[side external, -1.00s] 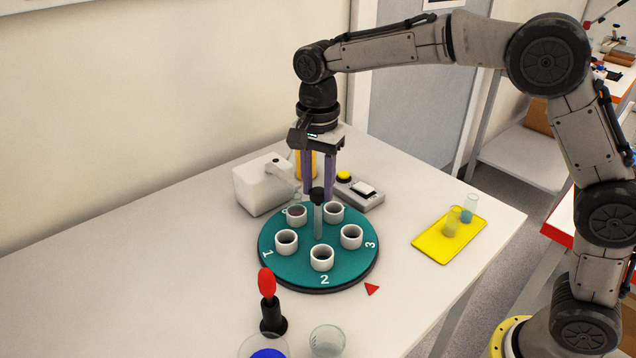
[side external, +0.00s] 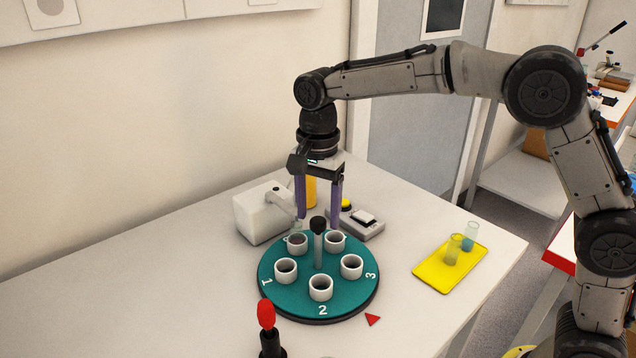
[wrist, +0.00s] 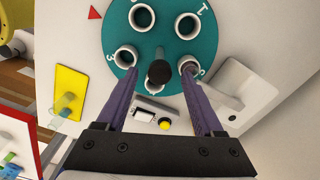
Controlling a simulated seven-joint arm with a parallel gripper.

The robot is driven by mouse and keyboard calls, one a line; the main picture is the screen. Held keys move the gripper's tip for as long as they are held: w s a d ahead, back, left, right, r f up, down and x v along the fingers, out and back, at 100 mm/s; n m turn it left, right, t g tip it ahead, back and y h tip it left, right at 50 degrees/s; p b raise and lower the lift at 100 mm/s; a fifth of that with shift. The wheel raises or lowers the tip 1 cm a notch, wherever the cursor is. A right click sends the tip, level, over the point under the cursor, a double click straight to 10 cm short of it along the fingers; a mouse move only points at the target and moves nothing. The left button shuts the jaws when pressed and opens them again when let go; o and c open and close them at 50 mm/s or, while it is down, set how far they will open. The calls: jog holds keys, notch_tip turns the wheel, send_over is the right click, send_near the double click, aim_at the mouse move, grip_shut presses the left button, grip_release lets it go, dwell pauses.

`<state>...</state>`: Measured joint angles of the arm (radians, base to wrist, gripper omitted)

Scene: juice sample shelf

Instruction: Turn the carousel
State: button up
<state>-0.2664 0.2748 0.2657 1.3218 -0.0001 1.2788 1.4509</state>
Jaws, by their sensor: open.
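The carousel (side external: 275,297) is a round teal disc on the table with several white cup holders and white numbers around its edge. The number 2 faces the front in the side view. A black-topped post (side external: 318,250) stands upright at its centre. My gripper (side external: 319,226) is open above the back half of the disc, pointing down, with a purple finger on either side of the post's top as seen from the side. In the wrist view, the post's black knob (wrist: 160,73) shows in the gap between the fingers, apart from both.
A white box device (side external: 262,214) and a grey button box (side external: 362,224) stand close behind the carousel. A yellow tray (side external: 430,275) with two tubes lies to the right. A red-topped black stick (side external: 267,315) is at the front left. A red triangle (side external: 372,319) marks the table.

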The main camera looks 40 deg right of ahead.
notch_tip(320, 180, up, 13)
dwell(0.3)
jog(key=shift+d+r, duration=0.1)
jog(key=s+d+r+t, duration=0.1)
jog(key=s+d+r, duration=0.15)
jog(key=s, duration=0.25)
jog(key=s+d+r+n+t, duration=0.1)
jog(key=s+d+r, duration=0.1)
jog(key=s+d, duration=0.3)
jog(key=s+d+r+t, duration=0.1)
jog(key=s+d+r, duration=0.1)
jog(key=s, duration=0.4)
jog(key=s+d+f+n+t, duration=0.1)
jog(key=s+f+n, duration=0.4)
jog(key=f, duration=0.3)
jog(key=s+d+f+n+t, duration=0.1)
jog(key=s+f+n, duration=0.5)
jog(key=f, duration=0.3)
jog(key=shift+s+d+n+t, duration=0.15)
jog(key=shift+s+n+t, duration=0.15)
jog(key=shift+n, duration=0.5)
